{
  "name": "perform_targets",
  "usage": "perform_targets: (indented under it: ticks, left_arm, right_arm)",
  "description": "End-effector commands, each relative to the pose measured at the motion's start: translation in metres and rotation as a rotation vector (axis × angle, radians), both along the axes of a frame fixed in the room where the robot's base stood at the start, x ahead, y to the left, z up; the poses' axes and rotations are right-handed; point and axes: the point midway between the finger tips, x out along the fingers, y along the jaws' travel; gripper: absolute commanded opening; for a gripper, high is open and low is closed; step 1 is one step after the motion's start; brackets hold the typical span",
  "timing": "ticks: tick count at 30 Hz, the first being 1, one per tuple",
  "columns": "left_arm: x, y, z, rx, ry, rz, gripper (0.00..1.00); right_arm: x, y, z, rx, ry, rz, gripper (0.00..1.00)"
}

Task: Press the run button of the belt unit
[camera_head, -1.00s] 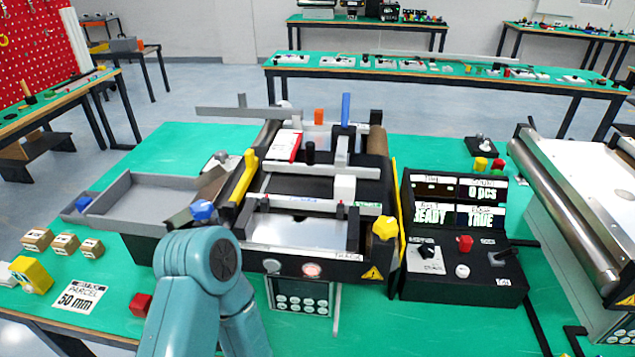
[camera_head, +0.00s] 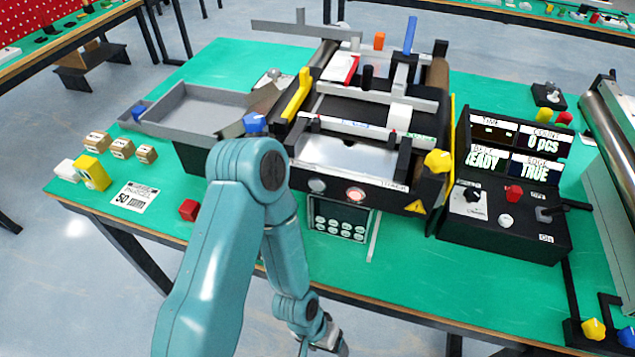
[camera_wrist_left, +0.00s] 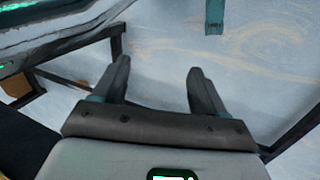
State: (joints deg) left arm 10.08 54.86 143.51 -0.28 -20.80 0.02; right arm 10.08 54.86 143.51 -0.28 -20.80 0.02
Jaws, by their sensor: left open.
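The belt unit (camera_head: 295,165) stands on the green table, with a dark belt framed by grey rails and yellow guards. Its front panel carries a grey round button (camera_head: 317,186) and a lit, reddish-white round button (camera_head: 355,194); I cannot read which one is run. A control box (camera_head: 480,233) to its right has a black knob (camera_head: 472,194), a red button (camera_head: 513,194) and a white button (camera_head: 505,221). My left gripper (camera_wrist_left: 158,68) is open and empty over the floor in the left wrist view, apart from all buttons. My right gripper is not in view.
A small keypad panel (camera_head: 340,219) hangs below the belt unit's front. A grey tray (camera_head: 165,128), several small parcels (camera_head: 97,141) and a red cube (camera_head: 188,210) lie at the left. Another roller conveyor (camera_head: 612,125) stands at the right.

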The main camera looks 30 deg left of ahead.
Motion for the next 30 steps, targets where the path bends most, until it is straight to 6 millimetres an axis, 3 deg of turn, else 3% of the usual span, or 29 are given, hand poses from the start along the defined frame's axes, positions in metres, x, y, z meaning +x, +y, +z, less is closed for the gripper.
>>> perform_targets:
  ticks: [9,15,16,30]
  left_arm:
    - [0.0000,0.0000,0.0000,0.000,0.000,0.000,0.69]
    - [0.0000,0.0000,0.0000,0.000,0.000,0.000,0.04]
    - [0.0000,0.0000,0.0000,0.000,0.000,0.000,0.00]
    - [0.0000,0.0000,0.0000,0.000,0.000,0.000,0.00]
  right_arm:
    - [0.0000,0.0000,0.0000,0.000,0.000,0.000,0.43]
    - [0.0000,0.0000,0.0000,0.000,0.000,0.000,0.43]
    - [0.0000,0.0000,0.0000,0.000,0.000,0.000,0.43]
    - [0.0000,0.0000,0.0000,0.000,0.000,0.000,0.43]
